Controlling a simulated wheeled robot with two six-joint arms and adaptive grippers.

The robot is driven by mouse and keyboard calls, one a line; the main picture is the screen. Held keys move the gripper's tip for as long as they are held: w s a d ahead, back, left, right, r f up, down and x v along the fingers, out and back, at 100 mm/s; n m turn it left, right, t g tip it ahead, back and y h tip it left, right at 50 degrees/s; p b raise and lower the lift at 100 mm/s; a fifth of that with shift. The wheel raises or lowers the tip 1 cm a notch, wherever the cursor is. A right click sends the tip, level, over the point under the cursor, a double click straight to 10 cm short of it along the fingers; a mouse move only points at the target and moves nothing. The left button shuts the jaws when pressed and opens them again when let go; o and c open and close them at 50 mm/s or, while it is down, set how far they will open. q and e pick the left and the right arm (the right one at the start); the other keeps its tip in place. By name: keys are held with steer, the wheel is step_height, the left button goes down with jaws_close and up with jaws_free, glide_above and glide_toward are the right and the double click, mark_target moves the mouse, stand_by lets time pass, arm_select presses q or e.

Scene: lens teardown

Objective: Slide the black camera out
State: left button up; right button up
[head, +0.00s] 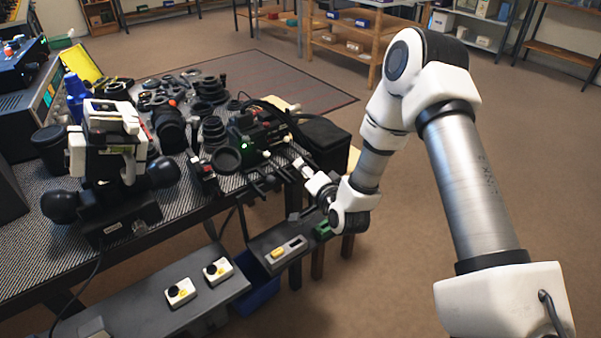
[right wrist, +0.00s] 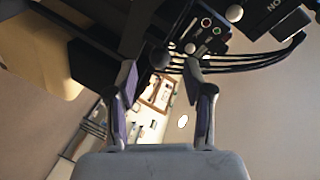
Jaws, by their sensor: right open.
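A black boxy device (head: 262,130) with a small green light stands at the right part of the bench, among black camera gear; I cannot tell for sure which piece is the black camera. In the right wrist view, a black body with partial white lettering (right wrist: 277,8) is at the top right, beside a port block (right wrist: 207,27) with red and green rings and dark cables. My right gripper (head: 302,166) is at the bench's right edge, close to the device's cables. In its wrist view, the fingers (right wrist: 161,75) are apart with nothing clearly held between them. My left gripper is not visible.
Several black lenses and rings (head: 210,90) crowd the bench. A white and black instrument (head: 112,135) with round knobs stands at left. A lower grey shelf (head: 150,312) carries two small white boxes (head: 181,291). Open floor lies right of the bench.

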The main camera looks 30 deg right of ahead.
glide_toward(283, 152)
steer(key=w+d+f, duration=0.2)
steer(key=shift+w+d+f, duration=0.15)
steer(key=shift+d+f, duration=0.05)
steer(key=shift+d, duration=0.1)
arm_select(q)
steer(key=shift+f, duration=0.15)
arm_select(e)
steer(key=shift+r, duration=0.1)
